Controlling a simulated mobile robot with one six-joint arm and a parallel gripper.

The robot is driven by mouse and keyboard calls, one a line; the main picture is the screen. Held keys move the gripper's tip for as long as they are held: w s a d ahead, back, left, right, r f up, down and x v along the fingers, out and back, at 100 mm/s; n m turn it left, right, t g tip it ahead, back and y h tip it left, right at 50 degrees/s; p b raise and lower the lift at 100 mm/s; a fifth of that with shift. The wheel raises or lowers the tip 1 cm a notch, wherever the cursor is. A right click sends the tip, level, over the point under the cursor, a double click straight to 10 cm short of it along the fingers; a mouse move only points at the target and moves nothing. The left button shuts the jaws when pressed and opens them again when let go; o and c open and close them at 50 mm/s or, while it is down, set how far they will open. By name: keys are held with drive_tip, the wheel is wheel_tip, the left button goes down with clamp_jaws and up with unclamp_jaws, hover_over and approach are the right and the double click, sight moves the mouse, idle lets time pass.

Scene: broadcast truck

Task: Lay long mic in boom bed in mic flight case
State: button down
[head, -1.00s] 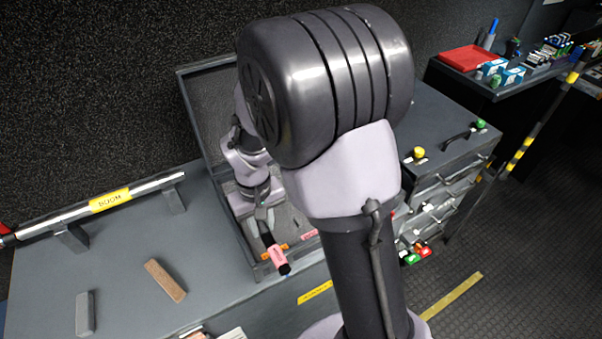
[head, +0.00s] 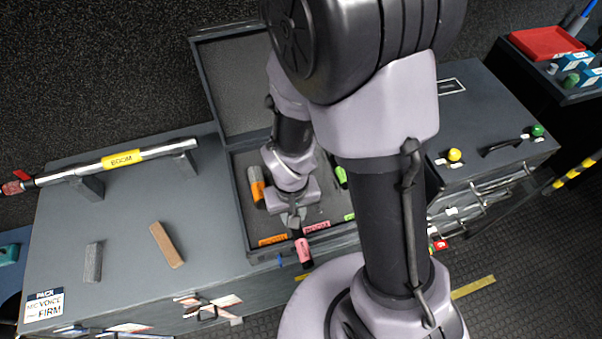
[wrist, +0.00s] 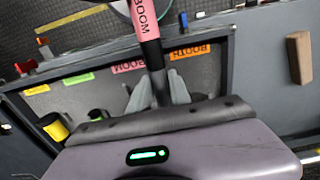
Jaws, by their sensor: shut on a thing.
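The long mic (head: 303,250) is a dark rod with a pink band marked BOOM. It also shows in the wrist view (wrist: 147,30). My gripper (head: 293,218) is shut on its dark body, seen between the fingers in the wrist view (wrist: 158,92). The mic points across the front wall of the open mic flight case (head: 249,222), its pink end outside the wall. The case's front labels are orange (head: 272,240), pink (head: 317,227) and green (head: 349,217). The pink label (wrist: 128,66) lies beside the mic. My arm hides much of the bed.
An orange-banded mic (head: 256,188) and a green-banded mic (head: 341,176) lie in the case. The open lid (head: 232,85) stands behind. On the left bench are a boom pole (head: 122,160) on supports, a brown block (head: 167,244) and a grey block (head: 94,262).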

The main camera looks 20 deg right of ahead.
drive_tip(key=w+d, duration=0.2)
drive_tip(key=w, duration=0.2)
drive_tip(key=w+d+f+b, duration=0.1)
drive_tip(key=w+d, duration=0.1)
drive_tip(key=w, duration=0.3)
drive_tip(key=w+d, duration=0.1)
drive_tip(key=w, duration=0.3)
drive_tip(key=shift+w+d+f+b, duration=0.25)
drive_tip(key=shift+d+f+b, duration=0.1)
drive_tip(key=shift+d+f, duration=0.05)
wheel_tip(320, 180, down, 4)
drive_tip(key=shift+r+b, duration=0.2)
drive_tip(key=shift+b, duration=0.7)
drive_tip(key=shift+r, duration=0.15)
drive_tip(key=c, duration=1.2)
unclamp_jaws()
